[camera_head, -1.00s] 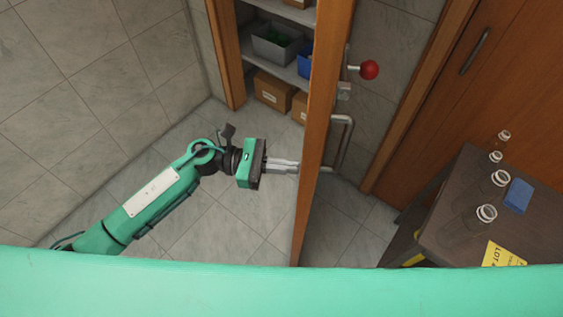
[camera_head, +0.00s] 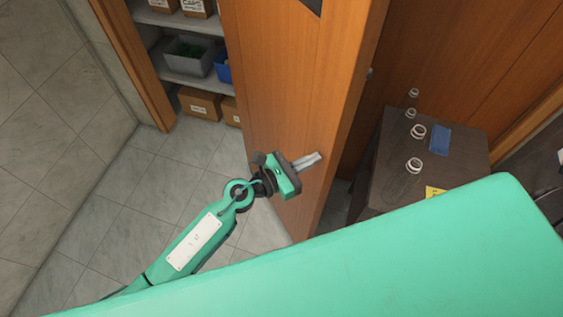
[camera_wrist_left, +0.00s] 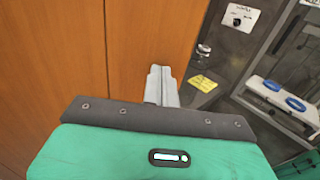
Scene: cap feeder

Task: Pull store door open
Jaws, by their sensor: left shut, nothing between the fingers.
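The store door (camera_head: 290,85) is a brown wooden panel standing open, with its inner face turned toward me in the head view. Its wood also fills the left of the left wrist view (camera_wrist_left: 60,50). My left gripper (camera_head: 312,160) is shut and empty, its fingers against or just in front of the door's inner face near the free edge. In the left wrist view the fingers (camera_wrist_left: 161,85) overlap the door edge; I cannot tell if they touch. The door's handle is hidden behind the panel. My right gripper is out of view.
Behind the doorway are shelves (camera_head: 190,85) with a grey bin (camera_head: 188,56) and cardboard boxes (camera_head: 199,104). A dark table (camera_head: 385,165) with several glass containers and a blue item (camera_head: 440,141) stands to the right. Tiled floor (camera_head: 130,180) is free at left.

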